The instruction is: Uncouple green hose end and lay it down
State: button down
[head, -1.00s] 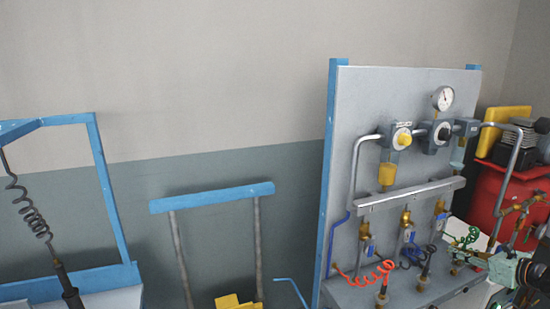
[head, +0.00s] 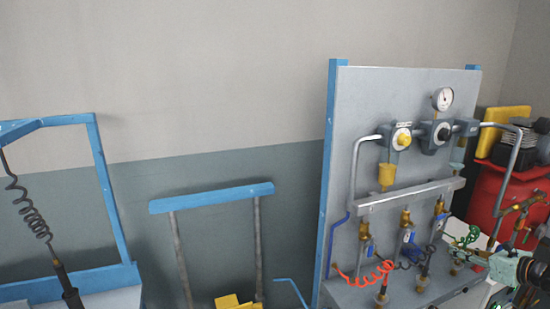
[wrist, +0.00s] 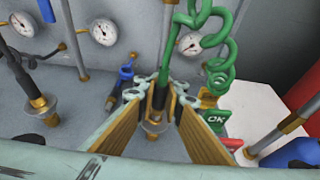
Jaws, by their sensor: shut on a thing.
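The green coiled hose (wrist: 213,65) hangs in the upper middle of the wrist view, and its green coils also show at the right of the head view (head: 468,238). My gripper (wrist: 163,90) is shut on the dark green hose end (wrist: 159,98), with one tan finger pad on each side. A brass fitting (wrist: 153,127) shows below it between the pads. I cannot tell whether the hose end is still joined to a fitting. In the head view, my gripper (head: 474,257) is small, at the right end of the panel's bench.
A green OK tag (wrist: 215,121) and a red tag stand right of my fingers. A blue valve handle (wrist: 122,82) is close on the left, with another dark hose end (wrist: 32,85) farther left. The red orange hose (head: 376,274) and red tank (head: 488,195) flank the bench area.

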jog(key=shift+r, duration=0.2)
jog(key=shift+r+p, duration=0.45)
jog(key=shift+r, duration=1.1)
jog(key=shift+a+r, duration=0.1)
jog(key=shift+a, duration=0.05)
